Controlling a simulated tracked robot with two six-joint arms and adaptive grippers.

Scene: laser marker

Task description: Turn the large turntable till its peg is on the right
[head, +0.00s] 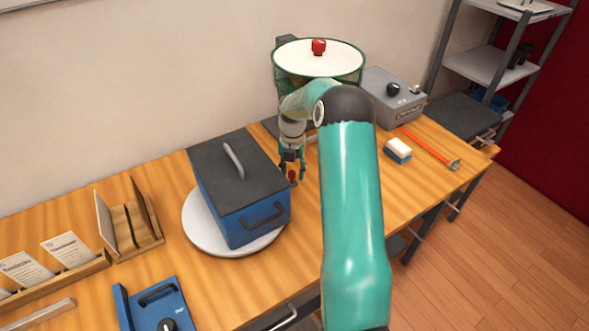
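The large turntable (205,237) is a white disc lying on the bench at the centre-left. A blue box with a dark lid stands on it and hides most of its top. A small red peg (292,175) shows just right of the box, at the disc's back-right side; its foot is hard to make out. My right gripper (292,174) points down over the peg, with a finger to each side of it. The fingers look apart; contact with the peg cannot be made out. My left gripper is out of view.
The blue box (264,221) has handles on lid and front. A green-rimmed drum (348,58) with a red knob stands behind my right arm. A grey box (402,106), a blue-and-white block (398,150) and an orange bar (428,148) lie right. Card holders (138,225) stand left.

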